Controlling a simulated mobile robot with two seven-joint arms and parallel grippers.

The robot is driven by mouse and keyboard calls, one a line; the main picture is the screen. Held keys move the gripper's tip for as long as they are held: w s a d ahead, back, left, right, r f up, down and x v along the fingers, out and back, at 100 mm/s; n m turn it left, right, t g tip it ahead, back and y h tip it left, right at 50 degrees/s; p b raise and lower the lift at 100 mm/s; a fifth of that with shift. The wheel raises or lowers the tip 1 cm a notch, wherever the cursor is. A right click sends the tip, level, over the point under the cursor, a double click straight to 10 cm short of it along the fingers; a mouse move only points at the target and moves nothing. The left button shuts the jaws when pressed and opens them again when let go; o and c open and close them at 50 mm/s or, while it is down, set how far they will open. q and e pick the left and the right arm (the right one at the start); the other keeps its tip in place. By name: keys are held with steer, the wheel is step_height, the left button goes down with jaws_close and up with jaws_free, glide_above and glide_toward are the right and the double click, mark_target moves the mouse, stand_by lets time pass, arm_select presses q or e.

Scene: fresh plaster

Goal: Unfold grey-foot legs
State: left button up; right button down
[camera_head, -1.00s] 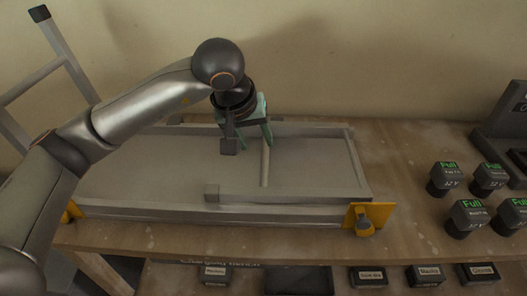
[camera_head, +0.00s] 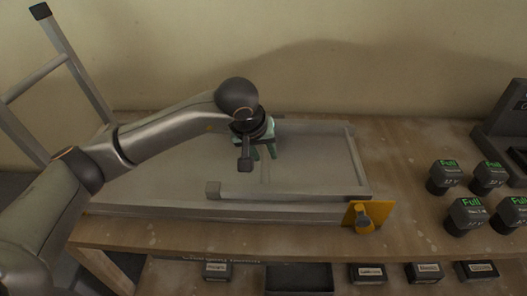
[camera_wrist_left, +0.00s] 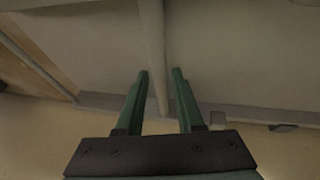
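The folding platform (camera_head: 130,210) lies on the wooden bench with one leg frame folded flat in it. A grey foot (camera_head: 213,191) ends the folded frame's near rail (camera_head: 300,193). The frame's crossbar (camera_head: 265,175) runs front to back; it also shows in the left wrist view (camera_wrist_left: 154,35). My left gripper (camera_head: 263,154) is over the crossbar, its green fingers pointing down. In the left wrist view the fingers (camera_wrist_left: 159,72) are apart, with the crossbar in the gap between them. Contact is not visible. My right gripper is not in view.
Another leg frame with a black foot (camera_head: 41,11) stands raised at the far left. A yellow bracket with a knob (camera_head: 367,216) sits at the platform's near right corner. Several batteries (camera_head: 444,177) stand on the right. Labelled bins (camera_head: 369,273) are below the bench front.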

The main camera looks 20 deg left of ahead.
arm_select(q)
jaws_close()
stand_by(1.1)
